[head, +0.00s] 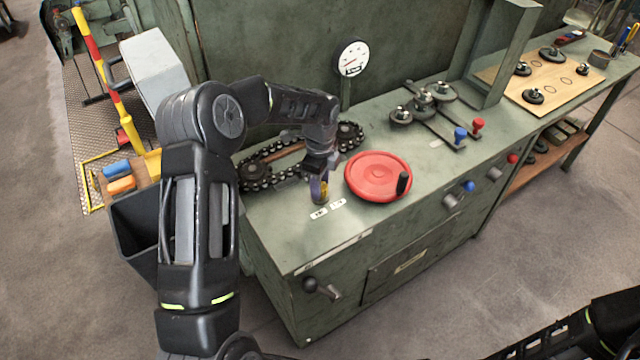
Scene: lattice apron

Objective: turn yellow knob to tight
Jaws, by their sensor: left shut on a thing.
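The yellow knob (324,190) stands on the green bench top near its front left, mostly hidden by my gripper. My left gripper (320,188) reaches down over it from above and is shut on it. Two small white labels (328,210) lie on the bench just in front of the knob; their text is too small to read. My right arm shows only in part at the bottom right, and its gripper is out of view.
A red handwheel (378,176) with a black handle is close to the right of the knob. A chain loop on sprockets (262,170) lies behind and left. A gauge (352,58) stands at the back. Blue (460,135) and red (477,125) levers are further right.

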